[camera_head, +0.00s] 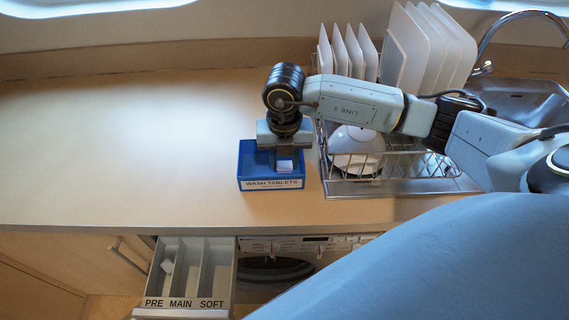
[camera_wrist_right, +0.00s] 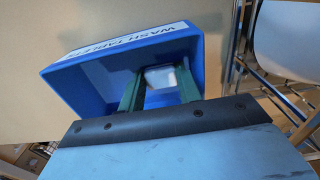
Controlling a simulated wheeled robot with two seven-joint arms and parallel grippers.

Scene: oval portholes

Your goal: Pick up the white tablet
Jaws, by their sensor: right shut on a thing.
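The white tablet (camera_head: 285,165) is at the blue box labelled "WASH TABLETS" (camera_head: 271,184), on the counter left of the dish rack. My right gripper (camera_head: 285,160) reaches down into this box from above. In the right wrist view its two green fingers (camera_wrist_right: 160,88) stand on either side of the white tablet (camera_wrist_right: 160,77), shut on it. The tablet's lower part is hidden by the fingers, and I cannot tell whether it touches the box floor. My left gripper is not in view.
A wire dish rack (camera_head: 400,188) with plates (camera_head: 420,50) and a white bowl (camera_head: 356,150) stands right of the box, before a metal sink (camera_head: 525,105). Below the counter, an open drawer (camera_head: 190,270) is marked PRE, MAIN, SOFT. The counter's left is clear.

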